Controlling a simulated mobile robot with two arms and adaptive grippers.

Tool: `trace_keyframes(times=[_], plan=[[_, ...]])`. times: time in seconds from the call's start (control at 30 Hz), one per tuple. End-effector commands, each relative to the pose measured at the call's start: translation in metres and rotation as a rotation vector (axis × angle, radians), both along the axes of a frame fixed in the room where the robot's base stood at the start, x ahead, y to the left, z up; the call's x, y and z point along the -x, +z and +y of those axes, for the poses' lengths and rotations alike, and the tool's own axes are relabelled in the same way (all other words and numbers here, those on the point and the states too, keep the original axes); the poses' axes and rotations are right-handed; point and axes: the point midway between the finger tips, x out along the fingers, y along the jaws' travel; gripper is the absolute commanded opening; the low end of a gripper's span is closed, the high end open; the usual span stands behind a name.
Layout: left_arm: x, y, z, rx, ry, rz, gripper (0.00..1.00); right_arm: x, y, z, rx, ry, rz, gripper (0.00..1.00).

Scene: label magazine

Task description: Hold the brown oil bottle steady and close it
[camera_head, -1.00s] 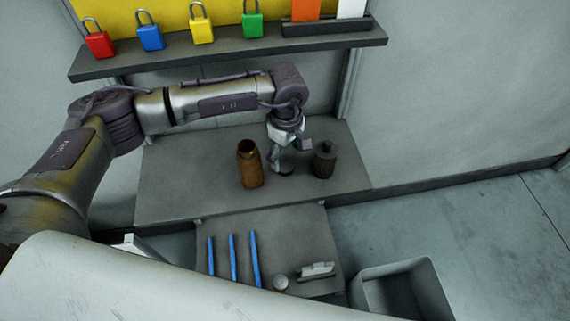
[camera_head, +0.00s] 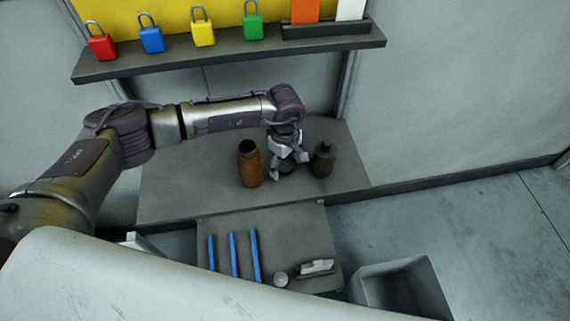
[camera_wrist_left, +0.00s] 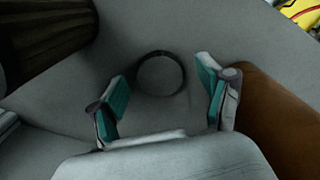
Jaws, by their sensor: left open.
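The brown oil bottle (camera_head: 250,168) stands upright on the grey bench, its mouth open and dark. In the left wrist view the brown bottle (camera_wrist_left: 278,128) shows at the right, outside one finger. A small dark round cap (camera_head: 286,170) lies on the bench between the brown bottle and a dark ribbed bottle. In the left wrist view the cap (camera_wrist_left: 160,88) appears as a dark ring around a grey middle. My left gripper (camera_head: 289,164) is open above the cap, its fingers (camera_wrist_left: 164,98) spread to either side and apart from it. My right gripper is out of view.
The dark ribbed bottle (camera_head: 323,161) stands close right of my left gripper. A lower surface (camera_head: 290,235) holds blue sticks (camera_head: 233,255), a round piece (camera_head: 281,279) and a pale item (camera_head: 317,267). A grey bin (camera_head: 400,275) stands right. Padlocks (camera_head: 202,30) sit on the shelf.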

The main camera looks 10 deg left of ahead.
Motion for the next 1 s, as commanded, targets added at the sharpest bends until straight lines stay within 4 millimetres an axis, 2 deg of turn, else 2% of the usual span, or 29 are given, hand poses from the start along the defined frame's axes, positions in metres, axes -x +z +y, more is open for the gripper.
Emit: trace_keyframes(times=[0.1, 0.37, 0.77, 0.87, 1.0], plan=[[0.0, 0.0, 0.0, 0.0, 0.001, 0.0, 0.78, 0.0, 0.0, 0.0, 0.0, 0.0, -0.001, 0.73], [0.0, 0.0, 0.0, 0.0, 0.001, 0.0, 0.35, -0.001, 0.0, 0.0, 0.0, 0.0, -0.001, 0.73], [-0.001, 0.003, 0.0, 0.0, 0.001, -0.001, 0.34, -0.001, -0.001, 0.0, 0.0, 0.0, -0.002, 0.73], [-0.001, 0.009, 0.001, 0.0, 0.001, -0.001, 0.34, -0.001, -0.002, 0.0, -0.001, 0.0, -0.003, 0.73], [-0.002, 0.028, 0.0, 0.001, 0.001, -0.005, 0.34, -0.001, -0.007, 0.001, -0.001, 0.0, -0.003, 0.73]])
